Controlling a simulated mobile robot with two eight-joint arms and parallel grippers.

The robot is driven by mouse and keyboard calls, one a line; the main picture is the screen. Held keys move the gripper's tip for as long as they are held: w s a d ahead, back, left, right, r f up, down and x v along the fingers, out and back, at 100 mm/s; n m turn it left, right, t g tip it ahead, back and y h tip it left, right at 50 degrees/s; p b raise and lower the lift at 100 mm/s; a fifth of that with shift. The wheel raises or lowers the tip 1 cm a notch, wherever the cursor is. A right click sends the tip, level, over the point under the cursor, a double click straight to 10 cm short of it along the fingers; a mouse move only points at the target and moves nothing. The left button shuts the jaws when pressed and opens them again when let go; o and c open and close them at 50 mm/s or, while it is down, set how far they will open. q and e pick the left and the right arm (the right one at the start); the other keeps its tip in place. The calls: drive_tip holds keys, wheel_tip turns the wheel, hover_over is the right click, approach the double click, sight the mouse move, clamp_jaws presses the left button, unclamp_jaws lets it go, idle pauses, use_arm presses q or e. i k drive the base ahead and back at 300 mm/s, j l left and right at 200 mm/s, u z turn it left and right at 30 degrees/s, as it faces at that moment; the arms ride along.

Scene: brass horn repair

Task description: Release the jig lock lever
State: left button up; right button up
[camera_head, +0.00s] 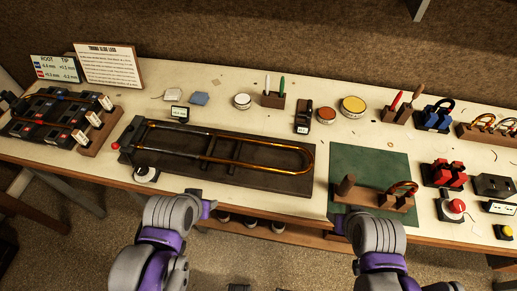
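The dark jig board (265,181) lies on the bench at centre left, with a brass trombone slide (260,143) lying along it. A small red knob (115,146) sits at the board's left end; it may belong to the lock lever, but the lever itself is too small to make out. My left gripper (209,206) is at the bench's front edge, just in front of the board and well right of the red knob. My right gripper (340,222) is at the front edge by the green mat. Their fingers are too small and partly hidden to judge.
A round white-based item (146,174) stands by the board's front left corner. A dark block rack (52,118) is at far left. A green mat (344,160) carries a wooden stand (372,196). Jars, tool holders and red blocks (444,173) crowd the right.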

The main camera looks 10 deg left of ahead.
sight(115, 145)
drive_tip(key=u, duration=1.6)
drive_tip(key=i+j, duration=0.15)
drive_tip(key=j, duration=0.2)
drive_tip(key=i+j, duration=0.15)
drive_tip(key=j, duration=0.15)
drive_tip(key=i+j, duration=0.15)
drive_tip(key=j, duration=0.2)
